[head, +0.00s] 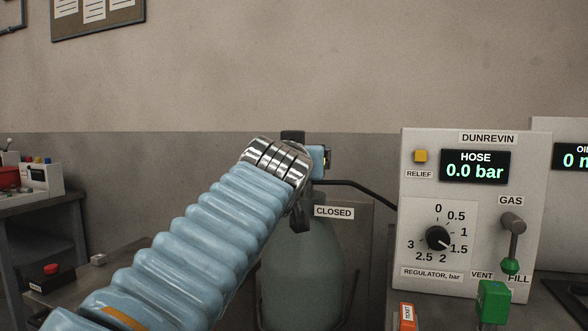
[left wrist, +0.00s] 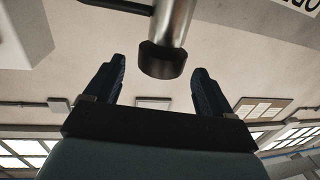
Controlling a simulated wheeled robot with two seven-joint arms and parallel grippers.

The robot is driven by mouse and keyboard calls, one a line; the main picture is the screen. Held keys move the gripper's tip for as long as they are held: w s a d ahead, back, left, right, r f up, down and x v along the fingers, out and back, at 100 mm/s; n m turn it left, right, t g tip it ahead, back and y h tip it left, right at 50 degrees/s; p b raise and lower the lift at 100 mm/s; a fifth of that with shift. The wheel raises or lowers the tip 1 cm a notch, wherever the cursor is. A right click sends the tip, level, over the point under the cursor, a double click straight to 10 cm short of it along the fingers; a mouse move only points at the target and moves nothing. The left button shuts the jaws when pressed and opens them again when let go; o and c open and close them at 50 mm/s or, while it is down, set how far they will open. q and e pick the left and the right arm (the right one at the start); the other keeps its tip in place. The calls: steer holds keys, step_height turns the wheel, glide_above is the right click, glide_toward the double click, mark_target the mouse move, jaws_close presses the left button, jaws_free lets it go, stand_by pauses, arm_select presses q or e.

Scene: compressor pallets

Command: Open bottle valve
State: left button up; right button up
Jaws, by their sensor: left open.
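A pale green gas bottle (head: 312,275) stands behind my left arm in the head view, and the arm hides its upper part. A "CLOSED" label (head: 333,212) shows beside its neck. In the left wrist view, a metal rod with a dark end cap (left wrist: 162,60), likely the valve handle, reaches down between the fingers of my left gripper (left wrist: 159,66). The fingers are spread apart, with visible gaps on both sides of the cap. Part of a lettered label (left wrist: 299,4) shows at the top right. My right gripper is not in view.
A control panel (head: 417,150) stands right of the bottle, with a hose display (head: 475,166) reading 0.0 bar, a regulator knob (head: 438,238) and a gas lever (head: 513,225). A dark hose (head: 360,188) runs toward it. A workbench (head: 25,215) is at the left.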

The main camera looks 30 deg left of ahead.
arm_select(q)
steer(key=b+v, duration=0.1)
steer(key=v, duration=0.7)
steer(key=shift+s, duration=0.2)
